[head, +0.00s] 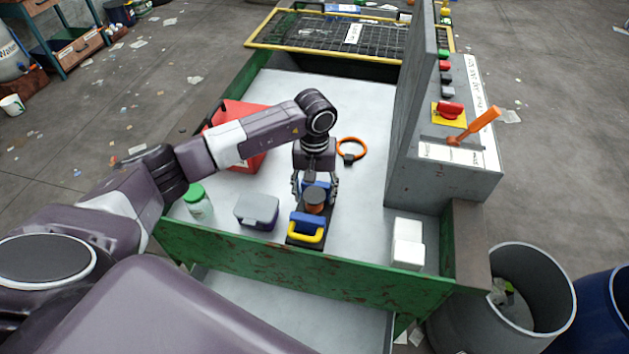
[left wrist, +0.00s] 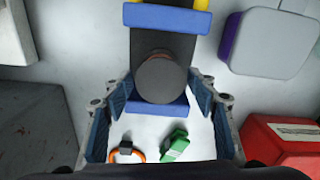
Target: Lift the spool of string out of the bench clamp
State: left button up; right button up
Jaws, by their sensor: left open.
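The spool (head: 314,197) has a dark round top and a reddish-brown middle. It stands upright between the two blue jaws of the bench clamp (head: 307,221), which has a yellow handle at its near end. In the left wrist view the spool (left wrist: 161,78) shows from above between the blue jaws of the clamp (left wrist: 158,113). My left gripper (head: 315,192) is open and reaches down at the spool. In the left wrist view the fingers of my left gripper (left wrist: 161,96) stand on both sides of the spool, with gaps visible. My right gripper is not in view.
A grey-lidded purple box (head: 257,207) and a green-capped jar (head: 197,203) stand left of the clamp. An orange ring (head: 352,149), a red box (head: 238,112) and a green item (left wrist: 174,145) lie behind.

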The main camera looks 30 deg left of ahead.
aim_at(314, 197)
pick_arm(q)
jog(key=shift+f, duration=0.15)
jog(key=c, duration=1)
jog(key=shift+s, duration=0.1)
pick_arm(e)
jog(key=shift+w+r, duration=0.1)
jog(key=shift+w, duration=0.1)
pick_arm(q)
jog(key=shift+s, duration=0.15)
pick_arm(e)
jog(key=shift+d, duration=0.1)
pick_arm(q)
jog(key=shift+s+d+r, duration=0.15)
jog(key=shift+s+r, duration=0.1)
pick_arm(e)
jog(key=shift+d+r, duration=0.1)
